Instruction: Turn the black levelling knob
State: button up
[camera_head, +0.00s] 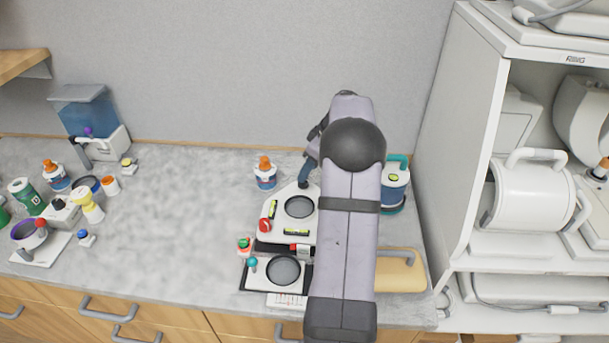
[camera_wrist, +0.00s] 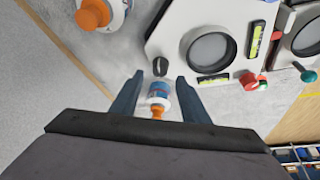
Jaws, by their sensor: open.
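The black levelling knob (camera_wrist: 160,66) stands at the narrow end of a white plate (camera_wrist: 180,28) with a round grey disc and yellow-green spirit levels. My gripper (camera_wrist: 160,76) is open, and its two blue fingertips lie on either side of the knob in the wrist view. I cannot tell whether they touch it or how far above it they are. In the head view the plate (camera_head: 275,235) is partly behind my arm.
An orange-capped bottle (camera_head: 264,173) stands left of my gripper; it also shows between the fingers in the wrist view (camera_wrist: 158,92). A red knob (camera_head: 265,225) is on the plate. A second device (camera_head: 262,280) lies in front. The left-middle counter is clear.

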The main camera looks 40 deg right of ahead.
jog(key=shift+p+x, duration=0.85)
jog(key=shift+x, duration=1.65)
grip_shut()
jog(key=shift+f+m+b, duration=0.1)
jog(key=shift+m+b, duration=0.2)
jog(key=shift+b, duration=0.15)
jog(key=shift+a+m+h+b, duration=0.15)
jog(key=shift+m+h+b, duration=0.35)
jog(key=shift+m+b, duration=0.35)
jog(key=shift+m+h, duration=0.8)
jog(key=shift+m, duration=1.35)
